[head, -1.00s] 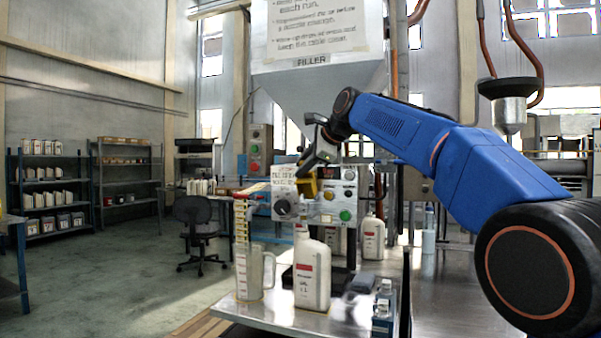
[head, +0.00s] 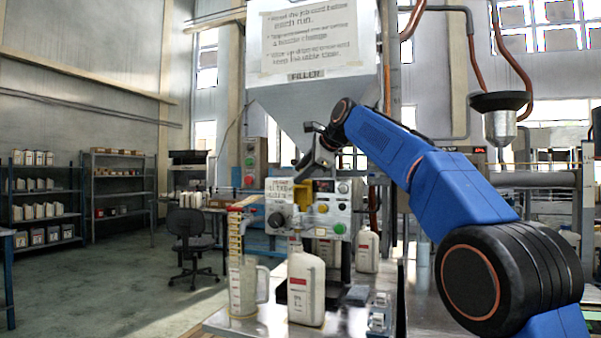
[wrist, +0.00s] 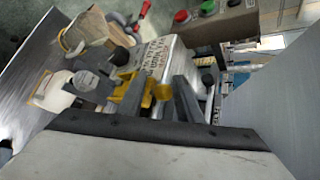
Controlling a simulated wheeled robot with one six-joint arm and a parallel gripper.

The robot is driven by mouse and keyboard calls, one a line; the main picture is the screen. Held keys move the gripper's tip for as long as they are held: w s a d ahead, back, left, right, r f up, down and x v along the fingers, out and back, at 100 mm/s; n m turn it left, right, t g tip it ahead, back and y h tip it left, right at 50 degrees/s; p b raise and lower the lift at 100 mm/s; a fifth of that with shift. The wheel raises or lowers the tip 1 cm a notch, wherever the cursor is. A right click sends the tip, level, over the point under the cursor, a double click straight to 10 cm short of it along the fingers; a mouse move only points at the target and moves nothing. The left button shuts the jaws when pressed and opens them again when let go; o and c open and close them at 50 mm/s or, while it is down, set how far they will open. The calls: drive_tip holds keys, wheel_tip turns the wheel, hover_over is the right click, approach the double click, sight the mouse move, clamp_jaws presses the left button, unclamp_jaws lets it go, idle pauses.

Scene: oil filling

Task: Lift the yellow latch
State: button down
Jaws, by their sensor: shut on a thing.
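The yellow latch (head: 304,194) is on the front of the filler's control box (head: 325,208), beside the black knob. My gripper (head: 304,172) is at the latch, reaching down from the upper right. In the wrist view, the yellow latch (wrist: 132,97) lies between the two dark fingers of my gripper (wrist: 150,92), which is shut on it. A brass-coloured round end (wrist: 162,91) shows beside the latch. The fingers hide part of the latch, and its exact angle is hard to tell.
A white bottle (head: 306,288) and a clear measuring jug (head: 243,287) stand on the metal table below the box. Another white bottle (head: 367,250) is behind, to the right. The filler hopper (head: 310,110) hangs above. A chair (head: 190,242) stands on open floor at left.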

drive_tip(key=shift+w+d+f, duration=0.25)
drive_tip(key=shift+w+f, duration=0.05)
drive_tip(key=shift+f, duration=0.15)
drive_tip(key=c, duration=1.6)
unclamp_jaws()
drive_tip(key=shift+f, duration=0.1)
drive_tip(key=v, duration=1.2)
drive_tip(key=a+v, duration=0.1)
drive_tip(key=v, duration=0.5)
drive_tip(key=shift+s+d+r, duration=0.1)
drive_tip(key=shift+r, duration=0.3)
